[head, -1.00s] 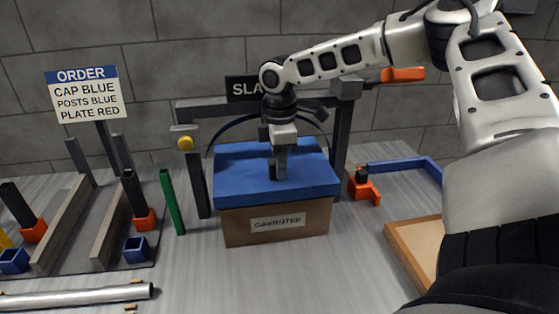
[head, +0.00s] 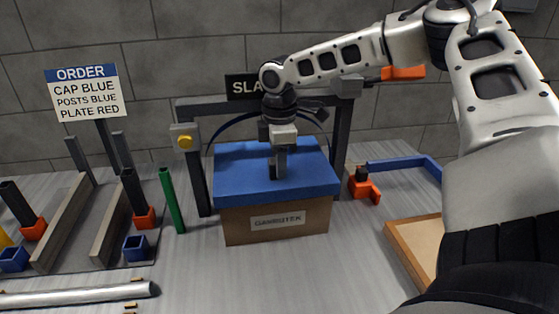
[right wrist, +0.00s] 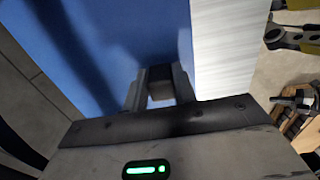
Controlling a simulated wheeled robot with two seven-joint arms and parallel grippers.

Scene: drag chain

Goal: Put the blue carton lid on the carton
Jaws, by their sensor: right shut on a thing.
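The blue carton lid (head: 240,178) sits on top of the brown carton (head: 305,215) in the head view, covering its upper part. The carton stands upright under a dark frame, its label facing me. My right gripper (head: 279,172) is over the lid's middle, pointing down, shut on a small dark grip on the lid. In the right wrist view the fingers (right wrist: 160,90) close around this dark block (right wrist: 160,82) against the blue lid surface (right wrist: 110,40). Whether the lid is fully seated cannot be told. My left gripper is not in view.
A dark frame with a yellow button (head: 185,142) surrounds the carton. An order sign (head: 87,93) stands at left beside rails, posts and blue blocks. A green post (head: 172,200) is left of the carton. A wooden tray (head: 398,245) and blue bar (head: 400,163) lie right.

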